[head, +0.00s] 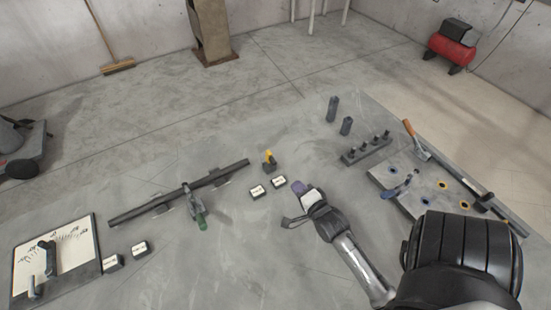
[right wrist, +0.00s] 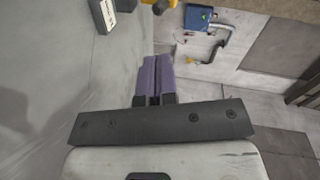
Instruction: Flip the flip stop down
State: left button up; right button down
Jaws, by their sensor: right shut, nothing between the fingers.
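A small yellow upright piece on a dark base, apparently the flip stop (head: 269,158), stands just past the right end of a long dark rail (head: 165,198). In the right wrist view, yellow and dark parts (right wrist: 160,5) show only partly at the top edge. My right gripper (head: 299,187) is a little right of and nearer than the yellow piece, apart from it. Its purple fingers (right wrist: 155,76) are together and empty. My left gripper is not in view.
Two small labelled blocks (head: 257,191) (head: 279,182) sit between rail and gripper. A green-handled clamp (head: 198,210) stands at the rail. An angle board (head: 75,250) lies left. Dark posts (head: 333,108), a pegged block (head: 366,149) and a plate with holes (head: 391,176) are right.

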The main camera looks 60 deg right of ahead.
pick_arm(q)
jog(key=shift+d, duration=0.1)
pick_arm(e)
jog(key=m, duration=0.2)
jog(key=shift+w+r+m+t, duration=0.1)
jog(key=shift+r+m+t, duration=0.2)
jog(key=shift+r, duration=0.05)
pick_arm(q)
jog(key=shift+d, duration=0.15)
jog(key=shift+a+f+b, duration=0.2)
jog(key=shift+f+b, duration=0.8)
pick_arm(e)
send_near(270, 153)
jog(key=x, duration=0.5)
jog(key=shift+d+f, duration=0.1)
jog(key=shift+f, duration=0.15)
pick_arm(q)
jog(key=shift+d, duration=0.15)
pick_arm(e)
jog(key=shift+w+d+r, duration=0.15)
jog(key=shift+w+d, duration=0.25)
jog(key=shift+w, duration=0.25)
